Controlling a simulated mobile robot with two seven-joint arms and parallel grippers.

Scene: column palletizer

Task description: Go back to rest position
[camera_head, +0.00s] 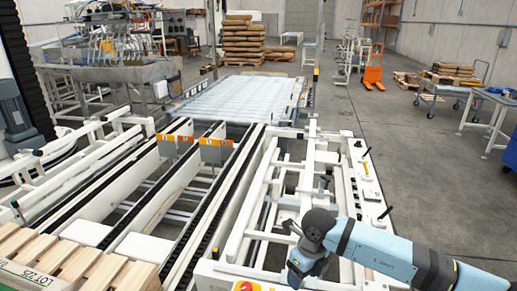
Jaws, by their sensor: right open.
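My right arm comes in from the lower right, light blue with dark joints. My right gripper (291,229) is at its end, small and partly hidden by the wrist. It is open, and I see nothing held in it. It appears over the white frame (262,205) of the conveyor; its height above that frame is hard to judge. My left gripper is not in view.
Wooden slats (85,265) of a pallet lie at the lower left. Conveyor rails run away to a roller section (240,95). A yellow control box with a red button (246,287) is at the bottom edge. Open grey floor (420,165) lies to the right.

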